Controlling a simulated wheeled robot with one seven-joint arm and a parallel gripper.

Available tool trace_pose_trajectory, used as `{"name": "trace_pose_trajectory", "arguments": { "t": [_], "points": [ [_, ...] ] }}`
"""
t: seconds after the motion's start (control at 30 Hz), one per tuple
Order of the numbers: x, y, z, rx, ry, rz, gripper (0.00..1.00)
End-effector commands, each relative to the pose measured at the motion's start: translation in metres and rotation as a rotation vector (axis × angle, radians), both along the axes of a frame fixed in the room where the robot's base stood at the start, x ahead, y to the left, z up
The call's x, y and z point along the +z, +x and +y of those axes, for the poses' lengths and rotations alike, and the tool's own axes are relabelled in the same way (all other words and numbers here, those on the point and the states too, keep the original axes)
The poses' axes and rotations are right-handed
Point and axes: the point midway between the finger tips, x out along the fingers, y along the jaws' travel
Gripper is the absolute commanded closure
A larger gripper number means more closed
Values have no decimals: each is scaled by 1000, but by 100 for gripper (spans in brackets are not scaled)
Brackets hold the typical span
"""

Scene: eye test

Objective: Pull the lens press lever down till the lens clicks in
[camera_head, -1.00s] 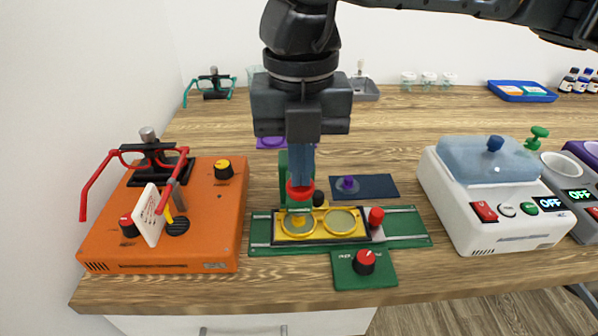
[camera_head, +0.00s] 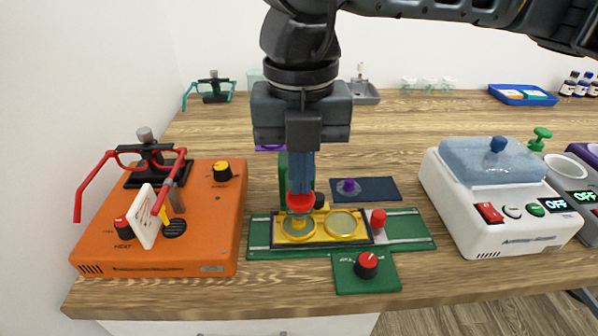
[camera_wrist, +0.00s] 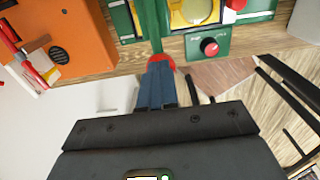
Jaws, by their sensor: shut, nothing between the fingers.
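The green lens press (camera_head: 283,172) stands on a green base at the front middle of the bench. Its lever ends in a red knob (camera_head: 300,203). The yellow lens carrier (camera_head: 320,239) with two round openings lies below, and the knob is just above its left opening. My gripper (camera_head: 301,190) points down with its blue fingers closed together and empty, right at the top of the knob; they appear to touch it. In the wrist view the fingertips (camera_wrist: 158,70) meet the red knob (camera_wrist: 162,60) at the end of the green lever arm (camera_wrist: 152,25). The lens seating is hidden.
An orange heater box (camera_head: 165,235) with red glasses stands at left. A green panel with a red dial (camera_head: 366,264) is in front. A white machine with a blue lid (camera_head: 490,160) stands at right. A dark blue mat (camera_head: 380,190) lies behind the base.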

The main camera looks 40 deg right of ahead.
Motion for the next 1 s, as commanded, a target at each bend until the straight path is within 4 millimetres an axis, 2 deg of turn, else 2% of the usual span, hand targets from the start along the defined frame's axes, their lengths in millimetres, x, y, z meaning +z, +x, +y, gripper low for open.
{"name": "trace_pose_trajectory", "arguments": {
  "t": [1.0],
  "points": [
    [-16, 0, 0, 0, 0, 0, 100]
  ]
}}
